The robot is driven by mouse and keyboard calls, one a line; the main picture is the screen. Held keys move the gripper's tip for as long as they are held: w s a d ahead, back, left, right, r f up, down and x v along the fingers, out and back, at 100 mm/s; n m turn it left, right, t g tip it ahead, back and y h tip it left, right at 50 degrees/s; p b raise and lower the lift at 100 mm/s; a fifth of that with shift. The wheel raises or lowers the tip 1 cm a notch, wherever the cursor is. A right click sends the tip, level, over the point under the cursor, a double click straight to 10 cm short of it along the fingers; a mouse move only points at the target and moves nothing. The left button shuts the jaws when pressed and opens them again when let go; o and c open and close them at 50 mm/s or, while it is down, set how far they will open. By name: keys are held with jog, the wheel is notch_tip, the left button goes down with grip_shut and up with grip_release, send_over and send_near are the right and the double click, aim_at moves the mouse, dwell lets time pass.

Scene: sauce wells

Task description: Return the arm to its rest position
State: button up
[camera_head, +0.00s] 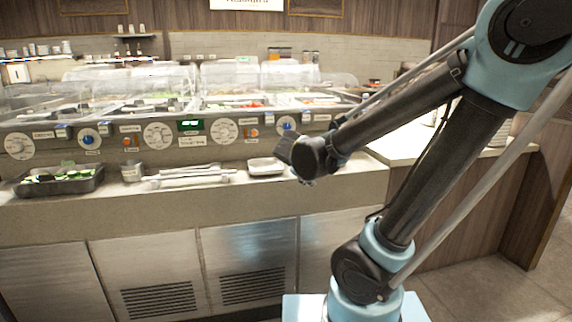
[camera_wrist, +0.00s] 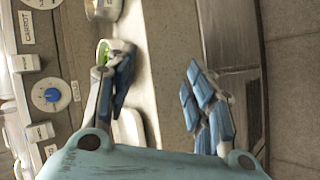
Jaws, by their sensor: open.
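My gripper (camera_wrist: 160,82) is open in the wrist view, with its two blue-padded fingers wide apart and nothing between them. It is over the front part of the grey counter (camera_head: 225,195), whose front edge runs under the space between the fingers. In the head view my arm reaches from the upper right down to the left, its dark end close to the counter, right of a small white tray (camera_head: 265,166). The fingers cannot be made out in the head view.
Behind is a panel with knobs (camera_head: 159,135) under clear covers (camera_head: 150,83). A pale side counter (camera_head: 405,148) stands right. Open floor lies at lower right.

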jog(key=s+d+f+m+g+y, duration=0.1)
jog(key=s+d+f+m+g, duration=0.1)
jog(key=s, duration=0.5)
jog(key=s+d+f+m+g+y, duration=0.1)
jog(key=s+d+f+m+g, duration=0.2)
jog(key=s+d+f+m, duration=0.2)
jog(key=s+d+f+m+g+y, duration=0.1)
jog(key=s+d+f+m+g, duration=0.1)
jog(key=s+m, duration=0.4)
jog(key=s+d+f, duration=0.1)
jog(key=s, duration=0.2)
jog(key=shift+s+d+f+m+y, duration=0.25)
jog(key=shift+s+f+m+y, duration=0.05)
jog(key=shift+s+f+y, duration=0.1)
